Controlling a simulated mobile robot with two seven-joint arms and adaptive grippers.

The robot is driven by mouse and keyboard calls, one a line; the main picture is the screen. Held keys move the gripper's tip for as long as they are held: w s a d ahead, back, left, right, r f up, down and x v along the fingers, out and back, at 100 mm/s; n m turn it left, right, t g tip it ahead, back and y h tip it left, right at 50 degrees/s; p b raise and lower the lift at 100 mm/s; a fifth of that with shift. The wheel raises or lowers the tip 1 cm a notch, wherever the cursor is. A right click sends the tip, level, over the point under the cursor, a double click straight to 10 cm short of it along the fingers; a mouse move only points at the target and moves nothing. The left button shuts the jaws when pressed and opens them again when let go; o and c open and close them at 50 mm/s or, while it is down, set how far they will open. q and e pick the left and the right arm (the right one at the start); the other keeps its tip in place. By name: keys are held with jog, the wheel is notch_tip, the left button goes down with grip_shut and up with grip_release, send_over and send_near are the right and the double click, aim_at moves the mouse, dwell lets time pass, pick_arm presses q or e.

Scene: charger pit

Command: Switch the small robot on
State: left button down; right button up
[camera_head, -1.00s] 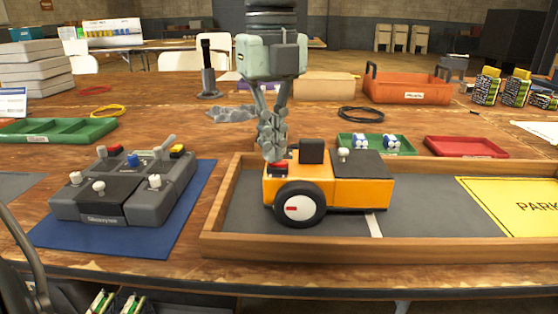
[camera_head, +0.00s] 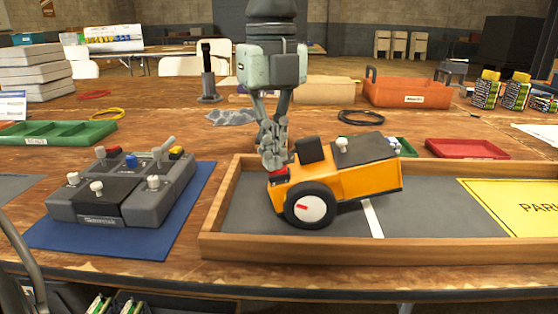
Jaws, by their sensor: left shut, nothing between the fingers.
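The small robot (camera_head: 365,181) is an orange box with a dark top, a black block, a white knob and a white-hubbed wheel. It stands in the wooden-framed tray (camera_head: 420,254), tilted with its left end low and its right end raised. A red part (camera_head: 279,177) shows at its left end, partly hidden by my left gripper. My left gripper (camera_head: 272,166) is shut and empty, pointing down, with its fingertips at that left end and seemingly touching it. Whether a switch there is on or off cannot be told. My right gripper is not in view.
A grey control box (camera_head: 125,190) with knobs and levers sits on a blue mat (camera_head: 190,215) at left. Green tray (camera_head: 60,133), red tray (camera_head: 465,148) and orange bin (camera_head: 408,93) stand behind. A yellow parking sign (camera_head: 510,205) lies at the tray's right.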

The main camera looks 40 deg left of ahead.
pick_arm(q)
jog(key=shift+f, duration=0.3)
jog(key=shift+r, duration=0.1)
jog(key=shift+r+p, duration=2.2)
jog(key=shift+r, duration=1.3)
